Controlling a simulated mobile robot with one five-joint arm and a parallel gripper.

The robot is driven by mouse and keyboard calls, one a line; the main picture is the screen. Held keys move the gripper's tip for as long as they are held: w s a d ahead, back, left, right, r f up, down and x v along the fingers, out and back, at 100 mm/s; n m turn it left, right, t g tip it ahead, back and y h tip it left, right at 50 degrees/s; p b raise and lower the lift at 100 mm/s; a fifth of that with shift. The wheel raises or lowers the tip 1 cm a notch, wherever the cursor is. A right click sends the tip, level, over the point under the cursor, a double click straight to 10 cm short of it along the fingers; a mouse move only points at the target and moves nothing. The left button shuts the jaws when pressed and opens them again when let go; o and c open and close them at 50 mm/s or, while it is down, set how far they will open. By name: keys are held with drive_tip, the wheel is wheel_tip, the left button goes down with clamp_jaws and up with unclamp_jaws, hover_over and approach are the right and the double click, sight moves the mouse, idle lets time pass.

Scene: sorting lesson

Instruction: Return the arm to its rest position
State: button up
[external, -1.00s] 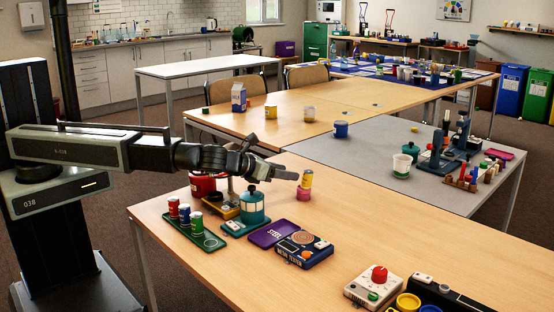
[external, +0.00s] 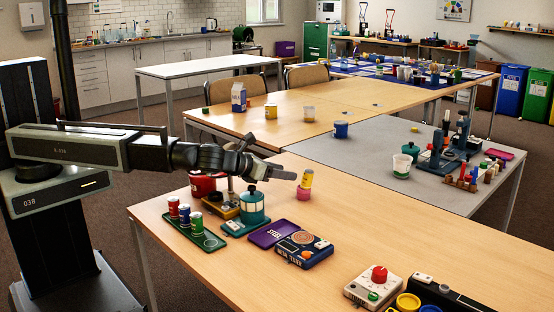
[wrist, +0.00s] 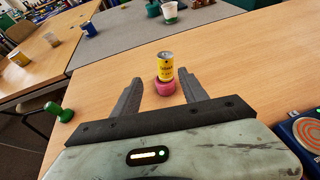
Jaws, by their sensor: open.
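My gripper (external: 282,173) reaches out over the front wooden table, left of a yellow can. In the wrist view my gripper (wrist: 160,92) shows two dark fingers spread apart with nothing held between them. The yellow can (external: 307,179) stands upright on a pink base (external: 304,194) on the table. In the wrist view the yellow can (wrist: 165,66) and its pink base (wrist: 165,87) appear beyond the fingers, centred between them. My arm is stretched out horizontally from its column at the left.
Below my arm stand a green tray (external: 211,243) with several small cans, a teal pot (external: 252,206), a purple STEEL tray (external: 263,240) and a metal tester (external: 302,250). A red-knobbed box (external: 374,284) is at the front. The table right of the yellow can is clear.

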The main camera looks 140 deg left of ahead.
drive_tip(key=s+d+r+g+y+p, duration=0.1)
drive_tip(key=s+d+r+g+p, duration=0.3)
drive_tip(key=d+r, duration=0.3)
drive_tip(key=d+f+n+h, duration=0.2)
drive_tip(key=d+f+n, duration=0.1)
drive_tip(key=d, duration=0.6)
drive_tip(key=d+f+n+h, duration=0.2)
drive_tip(key=d+f+n, duration=0.2)
drive_tip(key=d, duration=0.5)
drive_tip(key=d+f+n+h+p, duration=0.1)
drive_tip(key=d+f+n+h, duration=0.1)
drive_tip(key=d, duration=0.8)
drive_tip(key=shift+s+f+n, duration=0.4)
drive_tip(key=shift+f+n, duration=0.3)
drive_tip(key=shift+n, duration=0.4)
drive_tip(key=d+f+n+t+h+b, duration=0.1)
drive_tip(key=d+f+n+h+b, duration=0.2)
drive_tip(key=d, duration=0.4)
drive_tip(key=w+d+f+n+h+b, duration=0.1)
drive_tip(key=d+f+n+h, duration=0.15)
drive_tip(key=d+f, duration=0.35)
drive_tip(key=d+f+n+t+h+b, duration=0.1)
drive_tip(key=d+f+n+h, duration=0.2)
drive_tip(key=d, duration=0.5)
wheel_tip(320, 180, up, 18)
drive_tip(key=p, duration=1.7)
drive_tip(key=shift+w+f, duration=0.15)
drive_tip(key=shift+w, duration=0.1)
drive_tip(key=shift+d, duration=0.1)
